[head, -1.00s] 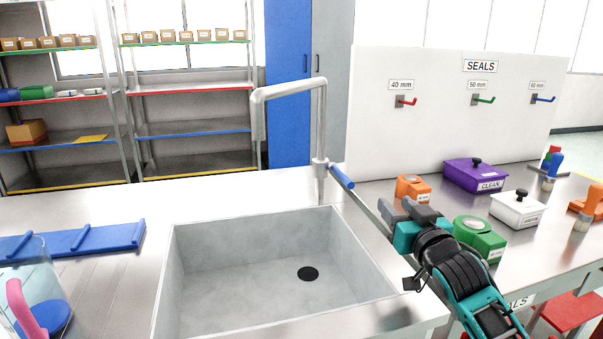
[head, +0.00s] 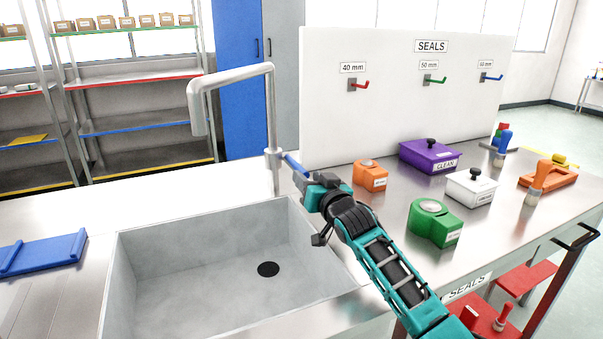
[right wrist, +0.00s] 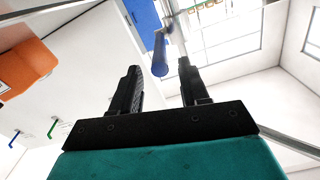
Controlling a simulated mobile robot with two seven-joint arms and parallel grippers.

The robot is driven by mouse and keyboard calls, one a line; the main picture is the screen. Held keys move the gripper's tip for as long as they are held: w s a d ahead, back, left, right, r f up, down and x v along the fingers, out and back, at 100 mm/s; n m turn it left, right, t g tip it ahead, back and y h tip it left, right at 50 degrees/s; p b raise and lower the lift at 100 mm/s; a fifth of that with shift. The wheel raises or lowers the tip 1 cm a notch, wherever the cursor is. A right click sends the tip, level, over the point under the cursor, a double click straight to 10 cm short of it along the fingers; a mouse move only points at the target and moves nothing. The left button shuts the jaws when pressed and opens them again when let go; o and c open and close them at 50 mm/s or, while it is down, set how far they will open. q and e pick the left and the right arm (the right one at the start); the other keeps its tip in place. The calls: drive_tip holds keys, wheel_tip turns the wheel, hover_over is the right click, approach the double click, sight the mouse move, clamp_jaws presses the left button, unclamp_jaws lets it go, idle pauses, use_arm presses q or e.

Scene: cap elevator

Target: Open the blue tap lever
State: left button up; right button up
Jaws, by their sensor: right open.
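The blue tap lever (head: 292,162) sticks out from the base of the grey tap (head: 272,120) behind the sink, pointing toward my right gripper. My right gripper (head: 306,180) is at the lever's near end in the head view; the hand hides part of that end. In the right wrist view the lever (right wrist: 160,55) shows beyond the two black fingers, between their lines. The right gripper (right wrist: 160,80) is open with nothing between its fingers, and whether a finger touches the lever is hard to tell. My left gripper is not in view.
The sink (head: 210,270) lies left of my right arm. On the counter to the right stand an orange block (head: 372,176), a green block (head: 434,222), a purple box (head: 425,155) and a white box (head: 470,186). The white SEALS board (head: 320,110) stands behind.

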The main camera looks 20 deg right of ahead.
sight(302, 168)
drive_tip(key=shift+w+a, duration=0.1)
drive_tip(key=shift+w, duration=2.3)
drive_tip(key=shift+c, duration=0.3)
clamp_jaws()
